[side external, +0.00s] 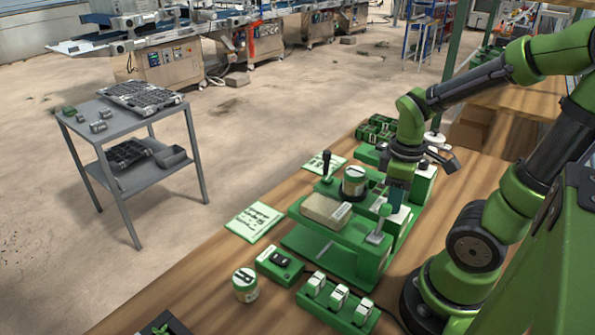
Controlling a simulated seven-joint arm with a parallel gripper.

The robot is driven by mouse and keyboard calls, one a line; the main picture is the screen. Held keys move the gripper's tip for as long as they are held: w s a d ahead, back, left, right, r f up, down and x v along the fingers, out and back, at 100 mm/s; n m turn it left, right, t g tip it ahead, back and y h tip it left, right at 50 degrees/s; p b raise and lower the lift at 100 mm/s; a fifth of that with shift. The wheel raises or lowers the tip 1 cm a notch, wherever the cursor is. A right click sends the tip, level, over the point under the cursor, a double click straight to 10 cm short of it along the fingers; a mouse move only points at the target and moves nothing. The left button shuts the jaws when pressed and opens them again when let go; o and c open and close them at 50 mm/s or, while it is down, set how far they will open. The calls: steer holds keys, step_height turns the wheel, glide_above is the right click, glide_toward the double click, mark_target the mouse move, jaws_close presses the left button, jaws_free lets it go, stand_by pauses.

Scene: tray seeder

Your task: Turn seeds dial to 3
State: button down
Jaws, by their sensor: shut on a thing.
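The green tray seeder (312,250) stands on the wooden bench. It carries a beige block (326,211), a round jar-like part (354,180) and a black-knobbed lever (326,165). My gripper (398,203) points down over the seeder's right part, to the right of the jar-like part. Its dark fingers are shut on a small part there, which they largely hide. I cannot make out the seeds dial, its numbers or its pointer from this view.
In front are a green control box (280,264), a labelled jar (245,284) and a green base with white switches (338,303). A green card (254,222) lies left of the seeder. Green boxes (376,130) stand behind. A grey cart (127,125) stands apart on the floor.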

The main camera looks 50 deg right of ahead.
steer(key=m, duration=0.5)
steer(key=shift+m, duration=0.4)
steer(key=m, duration=0.5)
steer(key=shift+m, duration=0.7)
steer(key=c, duration=0.9)
jaws_free()
steer(key=shift+o, duration=0.2)
step_height(320, 180, up, 17)
